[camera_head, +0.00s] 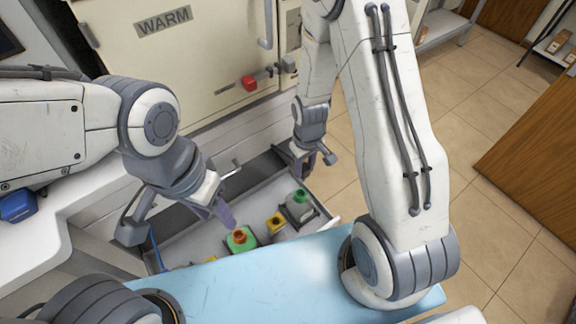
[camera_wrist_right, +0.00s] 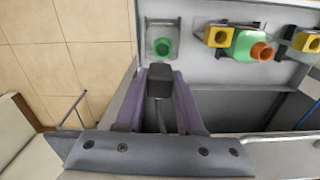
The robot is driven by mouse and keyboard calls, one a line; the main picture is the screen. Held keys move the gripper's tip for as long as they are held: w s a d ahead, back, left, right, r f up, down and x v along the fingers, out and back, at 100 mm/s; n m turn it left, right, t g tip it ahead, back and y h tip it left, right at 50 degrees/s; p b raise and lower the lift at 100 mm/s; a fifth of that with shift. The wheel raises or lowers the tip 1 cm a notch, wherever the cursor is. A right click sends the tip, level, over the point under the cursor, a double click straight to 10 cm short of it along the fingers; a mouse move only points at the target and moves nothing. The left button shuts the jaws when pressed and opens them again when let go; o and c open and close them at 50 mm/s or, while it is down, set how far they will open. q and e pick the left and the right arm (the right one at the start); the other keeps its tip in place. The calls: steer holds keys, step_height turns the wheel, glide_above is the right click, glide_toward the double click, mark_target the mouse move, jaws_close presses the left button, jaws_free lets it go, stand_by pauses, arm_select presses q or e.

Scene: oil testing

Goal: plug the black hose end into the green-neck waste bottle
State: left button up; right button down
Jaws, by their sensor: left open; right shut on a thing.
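The waste bottle with the green neck (camera_head: 299,196) stands at the right end of the open drawer; its neck shows in the right wrist view (camera_wrist_right: 162,47). My right gripper (camera_wrist_right: 166,80) is shut on the black hose end (camera_wrist_right: 157,81), a dark block between its purple fingers. The hose end appears just below the green neck in the wrist view, with a small visible gap; the height between them is hard to tell. In the head view my right gripper (camera_head: 304,168) is behind the bottle. My left gripper (camera_head: 226,215) is open and close to a green bottle with an orange neck (camera_head: 241,238).
A yellow holder with a dark opening (camera_head: 276,222) stands between the two bottles. The grey drawer (camera_head: 200,246) has raised walls. A cream cabinet labelled WARM (camera_head: 180,50) with a red-ended fitting (camera_head: 249,83) rises behind. A light blue surface (camera_head: 270,280) lies in front.

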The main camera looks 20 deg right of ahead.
steer(key=shift+a+f+n, duration=0.2)
steer(key=shift+f+n, duration=0.2)
steer(key=shift+f, duration=0.1)
steer(key=shift+a+f+b, duration=0.1)
steer(key=shift+f+b, duration=0.15)
steer(key=shift+b, duration=0.05)
step_height(320, 180, down, 5)
steer(key=b, duration=0.4)
steer(key=shift+b, duration=0.3)
steer(key=shift+f, duration=0.1)
steer(key=shift+s+f, duration=0.1)
steer(key=shift+f, duration=0.25)
steer(key=shift+f+b, duration=1.05)
steer(key=shift+f, duration=0.45)
stand_by(1.0)
steer(key=shift+c, duration=2.2)
jaws_free()
